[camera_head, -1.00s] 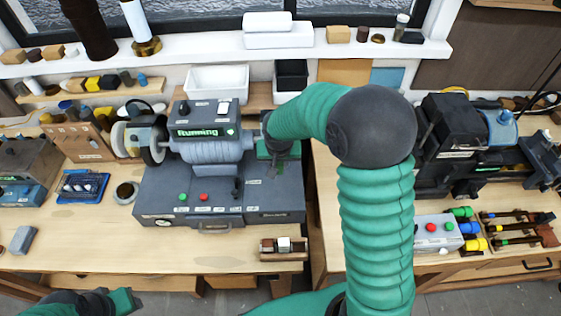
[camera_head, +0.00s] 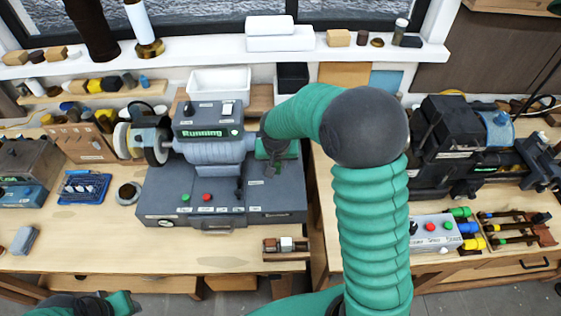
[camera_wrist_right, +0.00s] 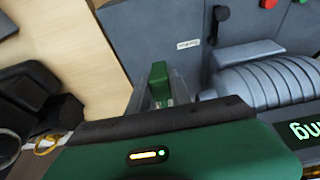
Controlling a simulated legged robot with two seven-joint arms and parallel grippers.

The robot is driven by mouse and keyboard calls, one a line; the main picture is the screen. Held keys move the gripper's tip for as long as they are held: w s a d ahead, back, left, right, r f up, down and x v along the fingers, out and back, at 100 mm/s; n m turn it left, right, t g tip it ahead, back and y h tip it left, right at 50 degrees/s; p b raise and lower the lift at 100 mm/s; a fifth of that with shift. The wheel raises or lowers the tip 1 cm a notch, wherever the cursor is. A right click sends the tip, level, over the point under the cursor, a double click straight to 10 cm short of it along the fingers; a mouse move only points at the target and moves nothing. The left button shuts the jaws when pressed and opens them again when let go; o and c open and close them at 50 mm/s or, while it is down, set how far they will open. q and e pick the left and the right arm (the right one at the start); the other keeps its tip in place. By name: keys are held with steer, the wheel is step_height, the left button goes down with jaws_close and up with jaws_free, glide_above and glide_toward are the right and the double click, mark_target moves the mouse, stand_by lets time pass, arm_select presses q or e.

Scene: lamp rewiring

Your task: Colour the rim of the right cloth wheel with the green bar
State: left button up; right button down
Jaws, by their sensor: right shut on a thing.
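The grey polishing machine (camera_head: 208,150) stands on the left bench, its display reading "Running". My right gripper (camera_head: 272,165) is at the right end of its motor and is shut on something.
A pale wheel (camera_head: 121,140) and a dark-rimmed wheel (camera_head: 156,148) are at the machine's left end. A small wooden holder (camera_head: 285,247) stands at the bench's front edge. A black machine (camera_head: 455,135) stands on the right bench.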

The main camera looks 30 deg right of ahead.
steer(key=shift+w+a, duration=0.1)
steer(key=shift+a, duration=0.4)
steer(key=shift+r, duration=0.1)
steer(key=shift+d, duration=0.85)
steer(key=shift+d+f, duration=0.1)
steer(key=shift+f, duration=0.1)
steer(key=shift+a+r, duration=0.15)
steer(key=shift+a, duration=0.4)
steer(key=shift+w+d, duration=0.1)
steer(key=shift+d, duration=0.5)
steer(key=shift+a, duration=0.6)
steer(key=shift+d, duration=0.45)
arm_select(q)
steer(key=shift+a, duration=0.15)
